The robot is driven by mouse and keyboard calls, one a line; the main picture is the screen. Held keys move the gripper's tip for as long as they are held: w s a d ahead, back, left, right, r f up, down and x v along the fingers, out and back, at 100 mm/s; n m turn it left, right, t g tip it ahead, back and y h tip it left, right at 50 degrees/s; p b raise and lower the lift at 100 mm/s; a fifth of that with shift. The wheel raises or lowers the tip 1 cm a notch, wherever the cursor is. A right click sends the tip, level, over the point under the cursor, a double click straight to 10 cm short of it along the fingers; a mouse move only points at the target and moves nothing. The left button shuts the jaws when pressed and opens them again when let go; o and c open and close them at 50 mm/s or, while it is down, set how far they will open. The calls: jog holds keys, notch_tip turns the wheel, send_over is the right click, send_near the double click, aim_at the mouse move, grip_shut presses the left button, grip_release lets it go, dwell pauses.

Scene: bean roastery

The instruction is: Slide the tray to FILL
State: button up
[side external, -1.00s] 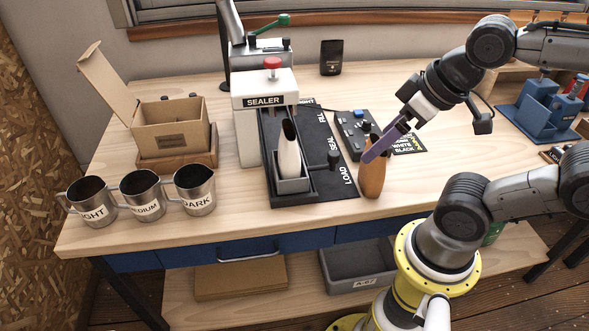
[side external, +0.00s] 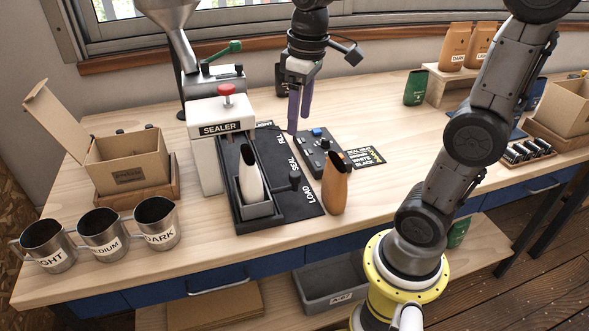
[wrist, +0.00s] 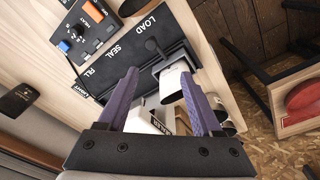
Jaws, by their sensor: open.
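The small dark tray (side external: 258,211) sits at the LOAD end of the black track (side external: 292,207), holding a white pouch (side external: 251,178) with a dark open top. A dark knob (side external: 294,180) stands to the right of the pouch. The track reads LOAD, SEAL and FILL from front to back. My gripper (side external: 299,122) has purple fingers pointing down, apart and empty, above the back part of the track or its right edge. In the wrist view the open fingers (wrist: 160,76) frame the white pouch (wrist: 173,83), and the knob (wrist: 151,45) shows beyond them.
The white sealer (side external: 222,125) stands left of the track. A brown pouch (side external: 336,184) stands right of the LOAD end. A control box (side external: 318,150) lies right of the track. Steel cups (side external: 103,235) and an open carton (side external: 130,160) stand left. Front-right tabletop is mostly clear.

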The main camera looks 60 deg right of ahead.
aim_at(295, 173)
jog(key=shift+m+g, duration=0.4)
jog(key=shift+g, duration=0.2)
jog(key=f, duration=0.5)
jog(key=w+d+f, duration=0.1)
jog(key=f, duration=0.5)
jog(key=w+d+f, duration=0.1)
jog(key=f, duration=0.4)
jog(key=shift+w+d+f, duration=0.1)
jog(key=shift+d+f, duration=0.15)
jog(key=shift+f, duration=0.1)
jog(key=shift+c, duration=0.2)
grip_shut()
